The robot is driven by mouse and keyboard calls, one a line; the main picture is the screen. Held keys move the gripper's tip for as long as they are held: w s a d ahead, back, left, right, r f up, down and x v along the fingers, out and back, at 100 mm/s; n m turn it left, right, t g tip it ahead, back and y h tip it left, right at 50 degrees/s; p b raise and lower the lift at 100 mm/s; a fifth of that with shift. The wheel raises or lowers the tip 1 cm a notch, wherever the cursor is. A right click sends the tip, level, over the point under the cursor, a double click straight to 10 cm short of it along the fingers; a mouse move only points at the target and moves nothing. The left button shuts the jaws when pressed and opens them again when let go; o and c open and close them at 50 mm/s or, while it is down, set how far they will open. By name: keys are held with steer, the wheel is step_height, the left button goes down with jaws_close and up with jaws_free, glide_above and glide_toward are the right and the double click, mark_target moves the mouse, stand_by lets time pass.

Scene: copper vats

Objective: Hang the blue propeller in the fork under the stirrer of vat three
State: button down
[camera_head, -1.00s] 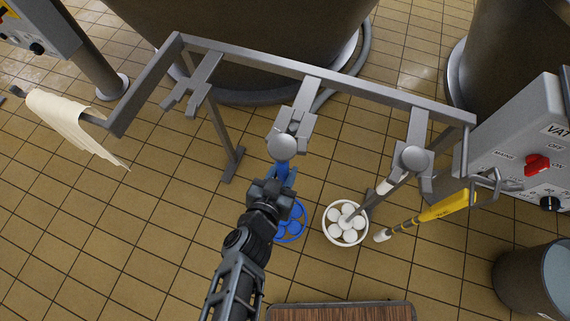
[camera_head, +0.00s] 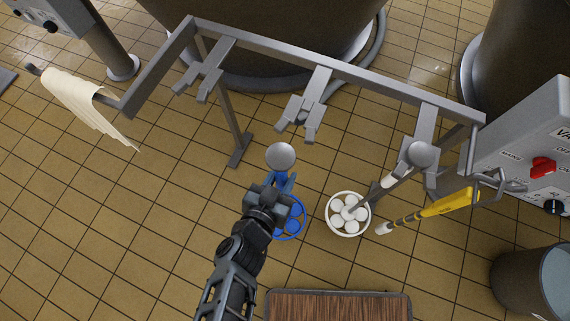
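The blue propeller has a grey ball on top (camera_head: 280,156), a blue shaft, and a blue ringed head (camera_head: 291,218) low down, partly hidden behind my gripper. My gripper (camera_head: 272,191) appears shut on its shaft, just below the ball. The propeller hangs roughly upright, in front of and clear of the rack's empty middle fork (camera_head: 302,113). No stirrer with a fork under it can be picked out, and no vat number is readable.
A grey rack (camera_head: 335,70) spans the view. Its left fork (camera_head: 203,80) is empty; its right fork holds a white propeller (camera_head: 348,214). A yellow-handled tool (camera_head: 445,205), control box (camera_head: 535,150), bucket (camera_head: 540,280), cream cloth (camera_head: 80,105) and wooden-topped surface (camera_head: 338,305) surround it.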

steer(key=shift+s+a+r+p, duration=0.1)
steer(key=shift+s+a, duration=0.15)
steer(key=shift+s, duration=0.4)
steer(key=shift+s+a+r+p, duration=0.15)
steer(key=shift+s+a, duration=0.1)
steer(key=shift+s, duration=0.45)
steer(key=shift+s+a+p, duration=0.1)
steer(key=shift+s+a, duration=0.15)
steer(key=shift+s, duration=0.4)
